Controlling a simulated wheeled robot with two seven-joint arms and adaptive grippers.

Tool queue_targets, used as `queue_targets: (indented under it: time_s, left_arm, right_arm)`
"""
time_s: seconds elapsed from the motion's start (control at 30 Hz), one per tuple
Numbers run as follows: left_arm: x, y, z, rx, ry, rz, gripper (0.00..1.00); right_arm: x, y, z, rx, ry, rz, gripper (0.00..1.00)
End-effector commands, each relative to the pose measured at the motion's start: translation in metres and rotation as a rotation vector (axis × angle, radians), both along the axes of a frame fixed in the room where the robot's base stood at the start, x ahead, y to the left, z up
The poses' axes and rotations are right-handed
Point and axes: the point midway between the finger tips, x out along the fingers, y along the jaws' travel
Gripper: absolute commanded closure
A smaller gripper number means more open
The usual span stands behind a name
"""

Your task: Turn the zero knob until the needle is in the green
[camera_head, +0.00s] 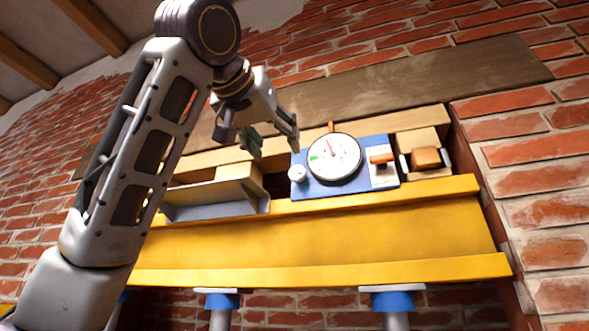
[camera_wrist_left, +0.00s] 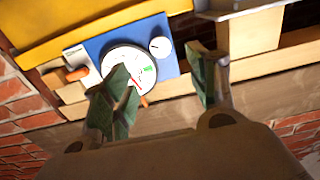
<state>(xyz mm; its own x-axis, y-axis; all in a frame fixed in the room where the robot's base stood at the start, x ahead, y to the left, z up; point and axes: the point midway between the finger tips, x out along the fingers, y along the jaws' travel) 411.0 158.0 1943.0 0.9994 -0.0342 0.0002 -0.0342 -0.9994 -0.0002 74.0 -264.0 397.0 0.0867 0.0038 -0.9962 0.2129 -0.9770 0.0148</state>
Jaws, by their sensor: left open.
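A round white dial gauge (camera_head: 344,163) sits on a blue panel (camera_head: 312,192). Its red needle (camera_head: 329,148) points up and slightly left, clear of the green patch (camera_head: 313,158) at the dial's left. A small white round knob (camera_head: 298,173) is on the panel left of the dial. My left gripper (camera_head: 274,147) is open and empty, above and left of the knob and apart from it. In the left wrist view, the dial (camera_wrist_left: 118,60) is partly hidden by one finger, and the knob (camera_wrist_left: 160,46) shows beyond the gap between the fingers. My right gripper is not visible.
An orange-handled part (camera_head: 381,158) and an orange-brown block (camera_head: 427,158) are right of the dial. A yellow beam (camera_head: 320,244) runs below on blue-topped posts. Brick wall (camera_head: 530,190) closes in the right.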

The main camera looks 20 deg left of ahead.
Motion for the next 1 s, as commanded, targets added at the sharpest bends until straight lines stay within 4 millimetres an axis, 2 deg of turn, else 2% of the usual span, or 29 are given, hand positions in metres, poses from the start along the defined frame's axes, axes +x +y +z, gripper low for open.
queue_targets:
  time_s: [0.7,1.0]
  left_arm:
    - [0.092,-0.002,0.001,-0.001,0.004,0.002,0.42]
    - [0.119,-0.003,0.001,-0.001,0.002,0.001,0.42]
  right_arm:
    - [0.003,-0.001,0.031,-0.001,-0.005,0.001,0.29]
    - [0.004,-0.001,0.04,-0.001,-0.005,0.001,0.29]
